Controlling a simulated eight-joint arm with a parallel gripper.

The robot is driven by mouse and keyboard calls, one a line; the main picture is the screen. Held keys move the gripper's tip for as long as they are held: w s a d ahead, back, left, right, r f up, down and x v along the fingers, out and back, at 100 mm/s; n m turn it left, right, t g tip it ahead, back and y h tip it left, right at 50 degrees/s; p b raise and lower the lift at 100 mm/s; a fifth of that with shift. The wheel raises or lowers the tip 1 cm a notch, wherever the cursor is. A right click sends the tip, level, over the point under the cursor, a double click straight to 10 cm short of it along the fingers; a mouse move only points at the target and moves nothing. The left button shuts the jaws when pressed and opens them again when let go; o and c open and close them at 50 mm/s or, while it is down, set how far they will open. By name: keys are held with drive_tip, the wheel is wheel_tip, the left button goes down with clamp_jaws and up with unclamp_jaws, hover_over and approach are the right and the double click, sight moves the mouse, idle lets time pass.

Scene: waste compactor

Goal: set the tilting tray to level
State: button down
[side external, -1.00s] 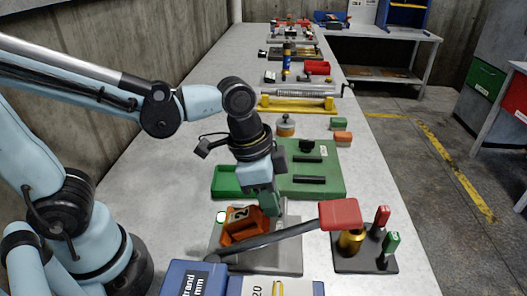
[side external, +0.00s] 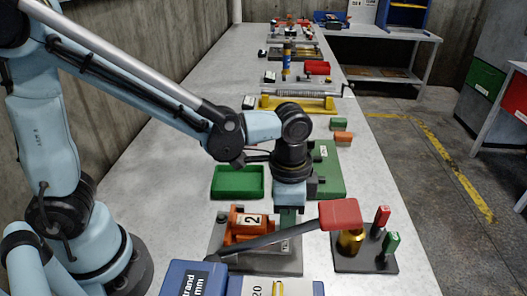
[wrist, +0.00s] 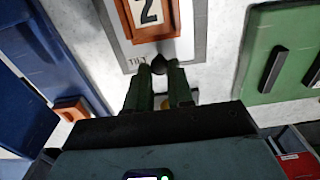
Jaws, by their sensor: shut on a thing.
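The tilting tray (side external: 236,237) is orange with a white "2" plate, on a grey base plate (side external: 270,262). In the side view its edges look close to level. In the wrist view its orange end (wrist: 150,20) is at the top, above the "TILT" label. My gripper (side external: 288,218) is low at the tray's right side. In the wrist view my green fingers (wrist: 159,70) are shut on a dark knob (wrist: 160,62) at the tray's end. The knob is hidden by my gripper and the red-ended lever in the side view.
A lever with a red block (side external: 340,214) crosses in front of the tray. Blue boxes stand at the front. A green bin (side external: 238,182) and green panel (side external: 330,165) are behind. A black stand with red and green handles (side external: 365,262) is right.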

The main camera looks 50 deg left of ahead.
drive_tip(key=shift+w+d+f, duration=0.3)
drive_tip(key=shift+d+f, duration=0.05)
drive_tip(key=shift+f, duration=0.25)
idle(0.3)
drive_tip(key=c, duration=1)
unclamp_jaws()
drive_tip(key=r, duration=1.2)
drive_tip(key=shift+s+a, duration=0.15)
drive_tip(key=shift+a, duration=0.05)
